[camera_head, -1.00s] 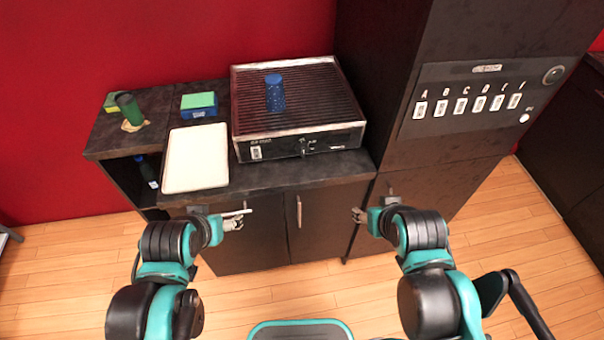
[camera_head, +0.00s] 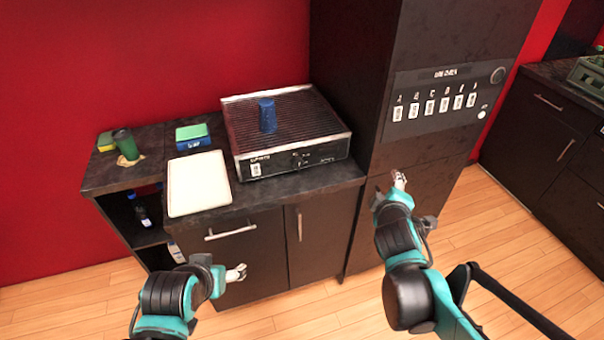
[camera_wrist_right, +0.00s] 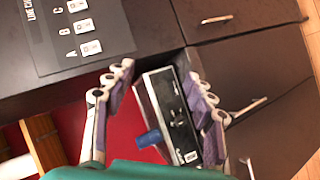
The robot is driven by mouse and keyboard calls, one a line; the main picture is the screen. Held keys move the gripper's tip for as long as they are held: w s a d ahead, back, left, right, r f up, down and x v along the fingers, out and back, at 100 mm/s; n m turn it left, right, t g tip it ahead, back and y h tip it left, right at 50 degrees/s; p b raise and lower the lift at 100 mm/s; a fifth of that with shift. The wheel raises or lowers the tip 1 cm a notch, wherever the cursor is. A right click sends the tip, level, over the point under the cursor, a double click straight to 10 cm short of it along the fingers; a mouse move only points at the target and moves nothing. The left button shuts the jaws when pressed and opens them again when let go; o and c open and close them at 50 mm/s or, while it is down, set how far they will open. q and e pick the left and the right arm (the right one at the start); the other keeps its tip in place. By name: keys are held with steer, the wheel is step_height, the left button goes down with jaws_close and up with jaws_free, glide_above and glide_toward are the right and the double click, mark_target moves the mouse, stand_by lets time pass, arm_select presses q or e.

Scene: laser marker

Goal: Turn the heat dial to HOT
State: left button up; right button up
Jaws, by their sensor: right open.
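A grill (camera_head: 290,125) with a ridged top stands on the dark counter. Its silver-and-black front panel carries a small dark knob (camera_head: 301,159) near the middle; its markings are too small to read. A larger round dial (camera_head: 498,75) sits on the tall cabinet's panel. Which is the heat dial cannot be told. My right gripper (camera_head: 398,180) is open and empty, in front of the tall cabinet, right of and apart from the grill. In the right wrist view the grill front (camera_wrist_right: 180,115) appears between its spread fingers (camera_wrist_right: 158,76). My left gripper (camera_head: 237,273) is low before the cabinet doors.
A blue cup (camera_head: 267,116) stands on the grill. A white tray (camera_head: 198,184), a green-topped blue box (camera_head: 192,136) and a green cup (camera_head: 126,145) are to its left. The tall cabinet (camera_head: 425,100) rises close on the grill's right. Wooden floor is open at right.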

mark_target(300, 167)
steer(key=w+a+f+n+t+y+b, duration=0.15)
steer(key=w+a+n+t, duration=0.4)
steer(key=w+n, duration=0.7)
steer(key=w+a+f+n+g+y+b, duration=0.25)
steer(key=a+f+n+y, duration=0.85)
steer(key=n, duration=0.9)
steer(key=w+a, duration=0.1)
steer(key=w, duration=0.1)
steer(key=w+a+h+b, duration=0.1)
steer(key=w+a, duration=0.1)
steer(key=w+a+t+h, duration=0.1)
steer(key=w+a, duration=0.1)
steer(key=shift+w+f+m, duration=0.25)
steer(key=shift+m, duration=0.1)
steer(key=c, duration=1.2)
